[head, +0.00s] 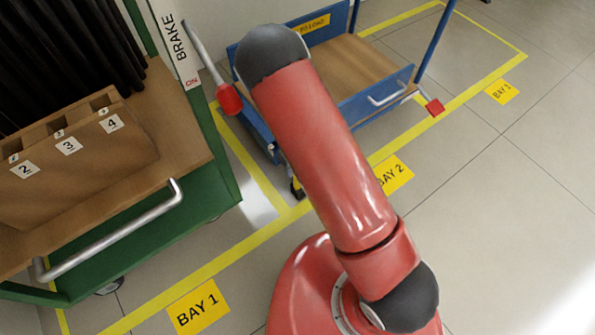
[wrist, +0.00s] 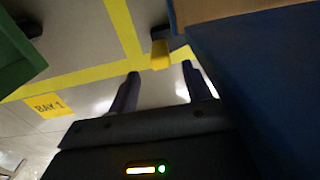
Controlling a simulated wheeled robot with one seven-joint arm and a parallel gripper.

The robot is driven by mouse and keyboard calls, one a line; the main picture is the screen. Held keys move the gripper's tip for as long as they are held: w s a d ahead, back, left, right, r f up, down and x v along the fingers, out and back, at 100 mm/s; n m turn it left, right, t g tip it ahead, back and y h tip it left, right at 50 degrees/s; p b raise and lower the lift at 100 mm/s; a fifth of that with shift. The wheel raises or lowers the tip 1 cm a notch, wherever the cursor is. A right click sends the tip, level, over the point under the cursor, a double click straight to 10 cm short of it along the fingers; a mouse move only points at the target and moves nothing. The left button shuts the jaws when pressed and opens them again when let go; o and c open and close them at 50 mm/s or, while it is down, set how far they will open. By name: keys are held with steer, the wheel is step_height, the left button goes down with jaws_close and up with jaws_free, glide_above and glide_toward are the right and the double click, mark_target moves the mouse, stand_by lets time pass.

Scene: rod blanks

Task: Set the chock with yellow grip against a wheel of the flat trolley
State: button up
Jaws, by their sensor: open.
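The flat trolley, blue with a wooden deck (head: 365,70), stands in Bay 2, partly hidden behind my arm. Nothing is visibly held.
A green cart (head: 225,165) with a wooden box, dark rods and a metal handle (head: 120,235) stands at left in Bay 1. A brake lever with a red knob (head: 230,98) sticks out toward the blue trolley. Yellow lines mark the floor. The floor at right is clear.

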step_height(320, 180, up, 5)
steer(key=shift+f+p, duration=0.1)
steer(key=shift+p, duration=0.3)
steer(key=s+d+r+n+t+y, duration=0.15)
steer(key=r+n, duration=0.45)
steer(key=r, duration=0.6)
steer(key=s+d+r+n+y, duration=0.2)
steer(key=r+n, duration=0.5)
steer(key=r, duration=0.5)
steer(key=s+d+r+n+t+h, duration=0.1)
steer(key=s+d+r+n+t, duration=0.1)
steer(key=s+d+r+n, duration=0.3)
steer(key=s+d+r+n+t+h, duration=0.2)
steer(key=s+d+r+n, duration=0.3)
steer(key=s+r+n, duration=0.4)
steer(key=s+n, duration=0.2)
steer(key=shift+s+d, duration=0.15)
steer(key=shift+s, duration=0.2)
steer(key=shift+h, duration=0.25)
